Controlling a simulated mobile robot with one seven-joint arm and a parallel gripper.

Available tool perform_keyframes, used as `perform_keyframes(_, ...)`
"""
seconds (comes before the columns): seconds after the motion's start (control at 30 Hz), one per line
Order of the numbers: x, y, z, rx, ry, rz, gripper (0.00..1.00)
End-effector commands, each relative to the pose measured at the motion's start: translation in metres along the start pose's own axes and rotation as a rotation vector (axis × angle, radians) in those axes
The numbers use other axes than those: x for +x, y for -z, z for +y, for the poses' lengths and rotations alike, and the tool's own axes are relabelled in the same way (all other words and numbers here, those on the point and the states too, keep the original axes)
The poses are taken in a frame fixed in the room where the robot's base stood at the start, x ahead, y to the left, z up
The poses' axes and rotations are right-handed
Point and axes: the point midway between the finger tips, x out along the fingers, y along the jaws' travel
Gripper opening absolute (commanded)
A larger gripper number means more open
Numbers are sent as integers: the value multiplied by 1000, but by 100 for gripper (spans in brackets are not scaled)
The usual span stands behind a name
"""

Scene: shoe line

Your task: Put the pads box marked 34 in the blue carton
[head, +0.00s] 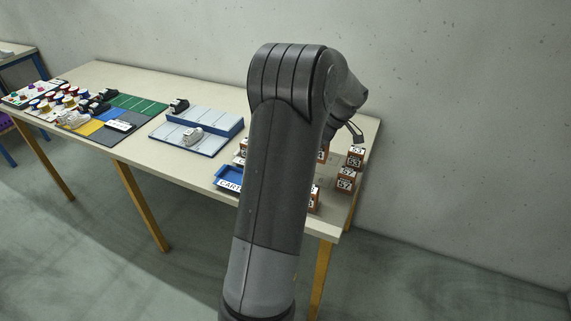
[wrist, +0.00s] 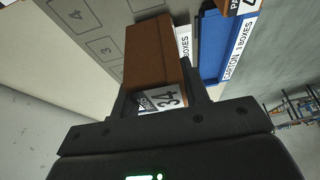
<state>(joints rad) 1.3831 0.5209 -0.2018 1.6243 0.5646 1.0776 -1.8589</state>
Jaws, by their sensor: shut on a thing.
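The pads box marked 34 (wrist: 152,52) is brown with a white number label, and it is between the fingers of my gripper (wrist: 160,92) in the wrist view. My gripper is shut on it. The blue carton (wrist: 212,48) lies just right of the held box in the wrist view, with a white label along its edge. In the head view the blue carton (head: 228,173) is at the table's front edge, partly hidden by my arm. My gripper and the held box are hidden behind the arm there.
Another brown box (wrist: 236,8) shows at the carton's far end. A grey sheet with numbered outlines (wrist: 85,22) lies left of the held box. Brown numbered boxes (head: 346,180) stand at the table's right end. A blue-grey shoe rack (head: 205,122) stands left of my arm.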

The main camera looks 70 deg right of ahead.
Motion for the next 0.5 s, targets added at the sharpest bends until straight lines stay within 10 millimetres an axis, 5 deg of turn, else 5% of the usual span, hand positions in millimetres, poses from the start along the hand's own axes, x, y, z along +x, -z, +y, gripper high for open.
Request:
perform_keyframes(0.3, 26, 99, -56, -3, -1, -1, 18)
perform_keyframes(0.5, 38, 135, -86, 4, -3, 1, 18)
